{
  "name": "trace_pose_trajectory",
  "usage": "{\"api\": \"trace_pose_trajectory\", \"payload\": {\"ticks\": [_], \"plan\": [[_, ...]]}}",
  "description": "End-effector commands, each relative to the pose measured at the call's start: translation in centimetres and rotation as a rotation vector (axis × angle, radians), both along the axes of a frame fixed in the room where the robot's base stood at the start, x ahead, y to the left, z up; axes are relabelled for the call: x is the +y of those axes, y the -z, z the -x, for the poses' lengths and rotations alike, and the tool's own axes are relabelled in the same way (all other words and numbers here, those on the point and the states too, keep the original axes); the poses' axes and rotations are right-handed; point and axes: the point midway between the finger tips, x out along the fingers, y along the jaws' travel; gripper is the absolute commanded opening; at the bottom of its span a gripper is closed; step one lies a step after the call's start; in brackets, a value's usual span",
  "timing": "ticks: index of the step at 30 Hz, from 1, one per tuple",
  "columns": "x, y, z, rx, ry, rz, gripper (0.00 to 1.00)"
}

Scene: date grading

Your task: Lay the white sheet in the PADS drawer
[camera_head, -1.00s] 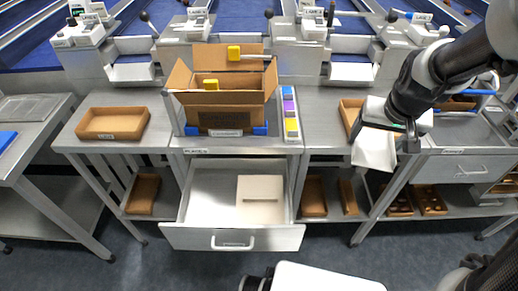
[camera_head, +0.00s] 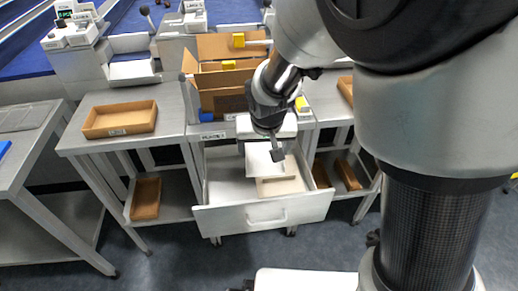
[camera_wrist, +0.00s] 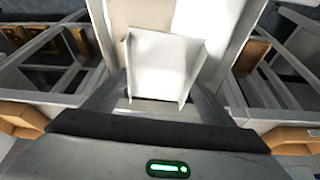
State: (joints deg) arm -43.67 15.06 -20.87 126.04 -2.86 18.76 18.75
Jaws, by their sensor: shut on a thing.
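My gripper (camera_head: 277,153) is shut on the white sheet (camera_head: 263,160), which hangs from its fingers above the open PADS drawer (camera_head: 227,184). In the wrist view the sheet (camera_wrist: 164,65) sticks out between the fingers (camera_wrist: 158,104) with bent edges. The drawer also shows in the wrist view (camera_wrist: 208,18). A pale cream stack or pad (camera_head: 283,184) lies in the drawer on its right side, partly hidden by the sheet and my gripper. I cannot tell whether the sheet touches it.
A cardboard box (camera_head: 217,83) with open flaps stands on the bench behind the drawer. A brown tray (camera_head: 120,119) is on the left bench. Another brown tray (camera_head: 146,198) is on the lower shelf. The drawer's left part is bare.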

Motion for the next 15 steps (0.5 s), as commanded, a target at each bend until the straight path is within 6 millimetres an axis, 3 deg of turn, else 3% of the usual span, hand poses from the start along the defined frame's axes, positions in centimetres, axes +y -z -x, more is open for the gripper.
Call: {"api": "trace_pose_trajectory", "payload": {"ticks": [1, 6, 11, 15], "plan": [[2.5, 2.0, 0.8, 0.002, -0.032, 0.004, 0.56], [7.7, 4.6, 2.9, -0.005, -0.079, -0.001, 0.56], [9.5, 6.3, 3.9, -0.007, -0.094, -0.003, 0.56], [9.5, 9.1, 3.9, -0.006, -0.093, -0.003, 0.56]]}}
